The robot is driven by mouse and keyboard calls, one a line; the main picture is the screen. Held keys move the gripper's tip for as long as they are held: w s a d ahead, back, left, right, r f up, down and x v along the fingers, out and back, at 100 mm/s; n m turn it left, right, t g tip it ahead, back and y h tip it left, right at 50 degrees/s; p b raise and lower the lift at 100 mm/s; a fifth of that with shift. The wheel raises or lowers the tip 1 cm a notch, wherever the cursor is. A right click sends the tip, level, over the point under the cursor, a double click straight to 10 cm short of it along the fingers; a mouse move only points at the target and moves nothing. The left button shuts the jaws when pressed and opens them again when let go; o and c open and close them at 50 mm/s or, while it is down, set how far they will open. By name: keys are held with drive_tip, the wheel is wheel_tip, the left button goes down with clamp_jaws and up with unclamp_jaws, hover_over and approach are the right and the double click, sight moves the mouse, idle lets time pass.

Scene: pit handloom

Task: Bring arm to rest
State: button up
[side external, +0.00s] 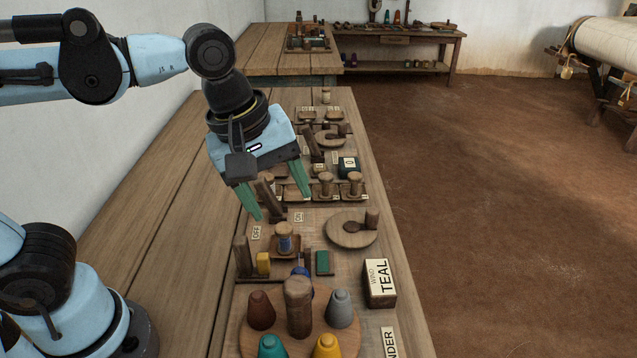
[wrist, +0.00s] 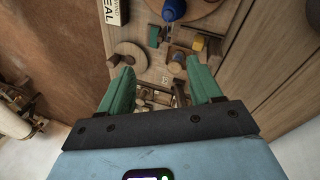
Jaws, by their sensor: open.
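My gripper (side external: 284,206) is in the upper middle of the side view, above the long wooden bench (side external: 165,240). Its two green fingers are spread apart with nothing between them. It hangs over the row of wooden fixtures, near a lever (side external: 269,198) by the OFF and ON labels; I cannot tell the exact gap. In the wrist view the open fingers (wrist: 163,88) point down at the bench fixtures. My arm reaches in from the left.
A round wooden disc with a knob (side external: 352,230) lies beyond. A second bench (side external: 270,50) stands behind. The brown floor (side external: 480,220) at right is clear.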

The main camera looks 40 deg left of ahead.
drive_tip(key=w+a+f+m+t+y, duration=0.1)
drive_tip(key=a+f+m+t, duration=0.3)
drive_tip(key=a+m, duration=0.6)
drive_tip(key=shift+w+a+f+m, duration=0.2)
drive_tip(key=shift+f+m, duration=0.5)
drive_tip(key=shift+m, duration=0.7)
